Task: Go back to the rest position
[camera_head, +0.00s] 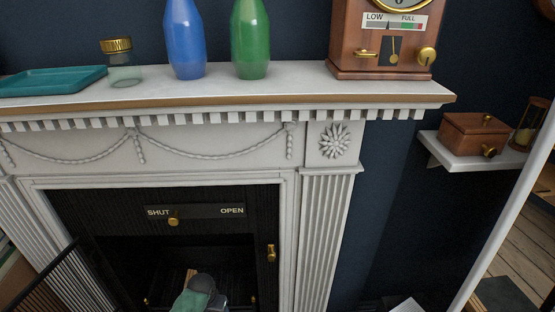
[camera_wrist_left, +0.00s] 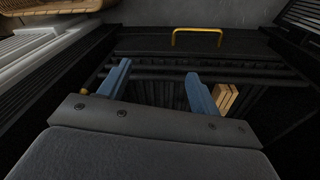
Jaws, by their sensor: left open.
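My left gripper (camera_wrist_left: 158,74) is open in the left wrist view, its two blue fingers apart with nothing between them. It is at a dark slatted grate (camera_wrist_left: 160,92), with light wooden pieces (camera_wrist_left: 225,98) just right of the right finger. A brass handle (camera_wrist_left: 197,31) is beyond the fingertips. In the head view, a grey and teal part at the bottom edge, in front of the firebox, looks like my arm; fingers cannot be made out there. My right gripper is not in view.
The white mantel (camera_head: 300,92) holds a teal tray (camera_head: 50,80), jar (camera_head: 122,65), blue vase (camera_head: 185,42), green vase (camera_head: 250,42) and wooden clock (camera_head: 382,45). A slider plate (camera_head: 195,212) reads SHUT and OPEN. A mesh door (camera_head: 62,282) stands open at left. A box (camera_head: 473,135) is on the right shelf.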

